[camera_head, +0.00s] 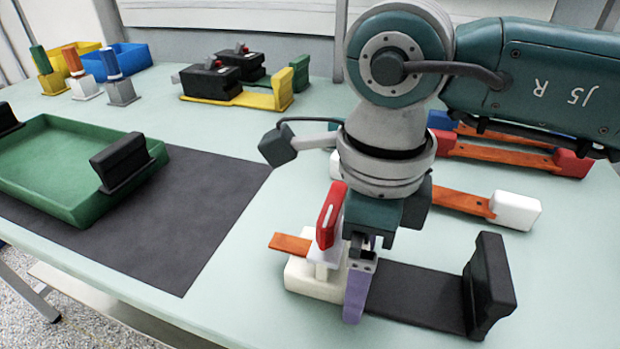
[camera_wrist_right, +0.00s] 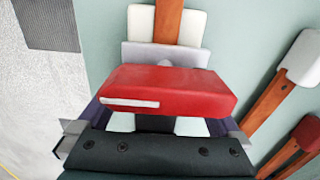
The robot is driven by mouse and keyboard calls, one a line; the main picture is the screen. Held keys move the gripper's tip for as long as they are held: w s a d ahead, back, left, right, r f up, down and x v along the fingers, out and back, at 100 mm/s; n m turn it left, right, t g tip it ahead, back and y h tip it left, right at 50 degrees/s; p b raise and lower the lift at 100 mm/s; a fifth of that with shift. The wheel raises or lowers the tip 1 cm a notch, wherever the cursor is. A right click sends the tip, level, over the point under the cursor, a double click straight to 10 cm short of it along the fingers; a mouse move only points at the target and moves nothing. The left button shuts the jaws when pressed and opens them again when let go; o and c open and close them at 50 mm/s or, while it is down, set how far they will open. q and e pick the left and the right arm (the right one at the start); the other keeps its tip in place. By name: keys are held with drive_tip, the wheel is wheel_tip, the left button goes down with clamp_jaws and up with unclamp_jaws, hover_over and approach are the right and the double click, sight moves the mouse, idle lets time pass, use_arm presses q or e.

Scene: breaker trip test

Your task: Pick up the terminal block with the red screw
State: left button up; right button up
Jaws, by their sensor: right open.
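A red upright piece (camera_head: 330,214) with a white stripe stands on a small white plate, which I take for the terminal block with the red screw. It sits over a white base (camera_head: 312,280) with an orange strip (camera_head: 290,244). My right gripper (camera_head: 356,275) points down right beside it, with a purple finger next to the white base. In the right wrist view the red piece (camera_wrist_right: 165,90) lies across the space before my open gripper (camera_wrist_right: 155,130), between the fingers. Whether the fingers touch it, I cannot tell. My left gripper is not seen.
A black plate with an upright end (camera_head: 490,285) lies right of the gripper. Orange strips with white and red ends (camera_head: 515,210) lie behind. A green tray (camera_head: 80,205) sits on a dark mat (camera_head: 215,200) at left. Coloured blocks and bins (camera_head: 125,58) stand at the back left.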

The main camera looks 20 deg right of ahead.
clamp_jaws()
idle(0.8)
